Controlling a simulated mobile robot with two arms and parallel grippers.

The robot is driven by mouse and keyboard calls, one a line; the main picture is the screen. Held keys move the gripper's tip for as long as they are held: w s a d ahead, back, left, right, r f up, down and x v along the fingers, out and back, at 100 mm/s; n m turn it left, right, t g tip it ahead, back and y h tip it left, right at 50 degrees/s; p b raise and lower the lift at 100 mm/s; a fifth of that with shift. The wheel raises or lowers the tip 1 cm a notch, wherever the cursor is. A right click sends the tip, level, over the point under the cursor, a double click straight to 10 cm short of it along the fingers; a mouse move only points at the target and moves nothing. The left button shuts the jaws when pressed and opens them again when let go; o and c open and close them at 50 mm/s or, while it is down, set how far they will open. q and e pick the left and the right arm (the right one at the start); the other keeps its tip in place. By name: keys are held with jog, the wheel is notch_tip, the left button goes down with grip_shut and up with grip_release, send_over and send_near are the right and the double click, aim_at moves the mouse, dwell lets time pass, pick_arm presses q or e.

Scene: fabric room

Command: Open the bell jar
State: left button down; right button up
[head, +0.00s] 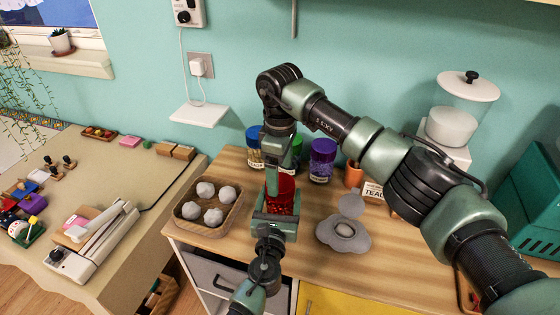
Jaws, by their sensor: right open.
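A jar with red in it (284,195) stands among my two grippers near the middle of the wooden top; its upper part is hidden. My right gripper (277,186) hangs down at the jar's top and is open. My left gripper (275,226) comes up from below, at the jar's near side; its fingers are mostly hidden, so I cannot tell whether they grip it. Just behind are a blue-lidded jar (255,150), a purple-lidded jar (322,160) and a partly hidden green-lidded jar (297,148). No label readable as bells shows.
A wooden tray of whitish balls (237,217) lies left of the jar. A glass canister (465,100) with a white lid stands at the back right. The low white wall shelf (199,113) is empty.

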aim_at(280, 182)
jog(key=shift+f, duration=2.05)
